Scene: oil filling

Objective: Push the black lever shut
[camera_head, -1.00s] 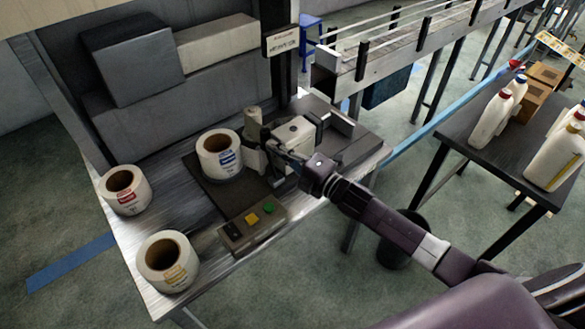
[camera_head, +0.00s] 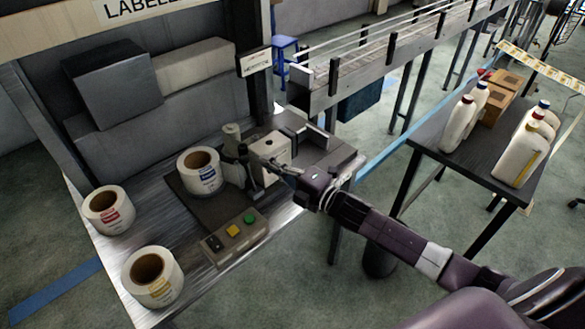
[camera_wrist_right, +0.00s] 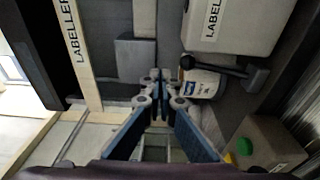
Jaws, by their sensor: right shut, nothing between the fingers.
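The black lever (camera_wrist_right: 218,67) shows in the right wrist view beside the labeller's pale box (camera_wrist_right: 235,25), with its round knob pointing left. In the head view a dark part by the labeller, probably the lever (camera_head: 256,188), is partly covered by my gripper. My right gripper (camera_wrist_right: 158,80) is shut and empty, its fingertips a little left of the knob. I cannot tell if they touch it. In the head view the right gripper (camera_head: 264,164) is at the front of the pale labeller box (camera_head: 271,147). A label roll with a blue label (camera_head: 199,172) stands left of it. My left gripper is out of view.
A control box (camera_head: 235,237) with yellow and green buttons lies in front. Two more label rolls, red-labelled (camera_head: 108,211) and yellow-labelled (camera_head: 152,277), stand on the bench's left. A side table (camera_head: 425,140) at the right holds white bottles. A conveyor (camera_head: 375,60) runs behind.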

